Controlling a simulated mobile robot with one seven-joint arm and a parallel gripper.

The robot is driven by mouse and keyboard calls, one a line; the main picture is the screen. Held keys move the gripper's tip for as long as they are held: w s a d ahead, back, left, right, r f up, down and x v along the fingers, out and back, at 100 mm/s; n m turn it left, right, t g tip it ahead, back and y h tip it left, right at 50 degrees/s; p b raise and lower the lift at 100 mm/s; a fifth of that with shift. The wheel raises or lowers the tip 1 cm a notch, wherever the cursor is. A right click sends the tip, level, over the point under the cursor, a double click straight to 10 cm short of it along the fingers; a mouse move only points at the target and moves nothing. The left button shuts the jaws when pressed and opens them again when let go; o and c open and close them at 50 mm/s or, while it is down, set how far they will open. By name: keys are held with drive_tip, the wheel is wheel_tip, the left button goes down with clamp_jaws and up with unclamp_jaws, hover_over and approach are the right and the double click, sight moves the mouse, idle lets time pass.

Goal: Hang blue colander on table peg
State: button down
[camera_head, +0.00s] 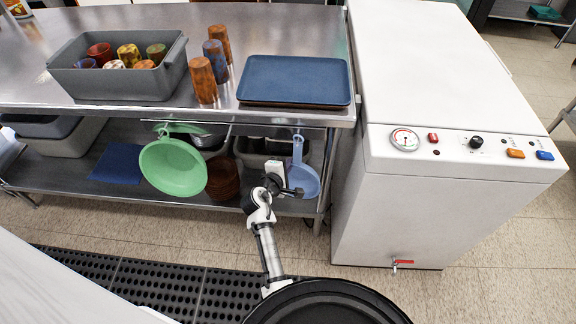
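The blue colander (306,184) is below the front edge of the steel table (120,22), near its right end. Its bowl is low and its handle points up, with the handle's top just under the table edge. I cannot tell whether it hangs on a peg there; the peg is too small to make out. My gripper (295,192) is in front of the colander's left side and overlaps it in the picture. Whether its fingers are open or shut, or touch the colander, does not show clearly.
A green colander (172,168) hangs under the table edge to the left. A grey bin (130,84) with cups, several loose cups and blue trays (295,78) are on the tabletop. Bowls and bins fill the lower shelf. A white machine (445,205) stands close on the right.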

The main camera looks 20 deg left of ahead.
idle(0.4)
drive_tip(key=c, duration=1.6)
unclamp_jaws()
drive_tip(key=b+v, duration=0.2)
drive_tip(key=v, duration=1.2)
